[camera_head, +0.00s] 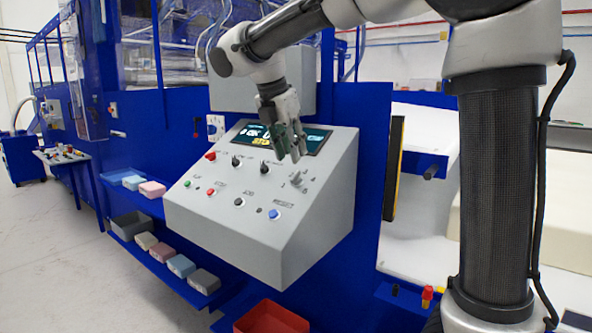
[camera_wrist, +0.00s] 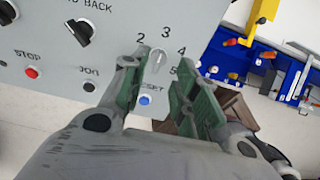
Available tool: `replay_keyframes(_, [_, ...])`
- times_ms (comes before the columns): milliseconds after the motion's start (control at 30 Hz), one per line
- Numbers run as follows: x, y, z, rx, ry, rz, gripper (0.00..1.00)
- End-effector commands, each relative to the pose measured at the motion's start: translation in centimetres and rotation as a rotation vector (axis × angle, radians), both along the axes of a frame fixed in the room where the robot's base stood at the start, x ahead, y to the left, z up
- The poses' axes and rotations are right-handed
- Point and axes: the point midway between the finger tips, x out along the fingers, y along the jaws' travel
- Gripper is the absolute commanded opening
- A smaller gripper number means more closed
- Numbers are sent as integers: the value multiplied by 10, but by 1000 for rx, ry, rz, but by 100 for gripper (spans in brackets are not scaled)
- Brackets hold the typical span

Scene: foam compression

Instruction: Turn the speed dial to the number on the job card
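The speed dial (camera_head: 297,180) is a small light grey knob at the right of the sloped grey control panel (camera_head: 225,222). In the wrist view the dial (camera_wrist: 157,62) has the numbers 2, 3, 4 and 5 around it, and its ridge appears to point roughly toward 3. My gripper (camera_head: 292,153) is above the dial in the head view. In the wrist view my gripper (camera_wrist: 160,70) is open, its green fingers on either side of the dial; contact cannot be told. A white card (camera_head: 215,128) hangs left of the screen; its print is too small to read.
The panel has a lit screen (camera_head: 283,137), black selector knobs, a red button (camera_head: 211,191) and a blue button (camera_head: 274,214). The blue button (camera_wrist: 145,99) is just below the dial. Shelves with foam blocks (camera_head: 181,266) are at left; a red bin (camera_head: 270,318) stands below.

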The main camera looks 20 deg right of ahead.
Motion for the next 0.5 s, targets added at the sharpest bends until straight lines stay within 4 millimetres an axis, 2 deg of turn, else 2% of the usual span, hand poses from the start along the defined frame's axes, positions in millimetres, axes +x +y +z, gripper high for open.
replay_keyframes(100, [4,-8,-20,-1,3,-4,30])
replay_keyframes(300, [11,-17,-48,2,1,-5,30])
replay_keyframes(500, [13,-21,-59,4,-1,-5,30])
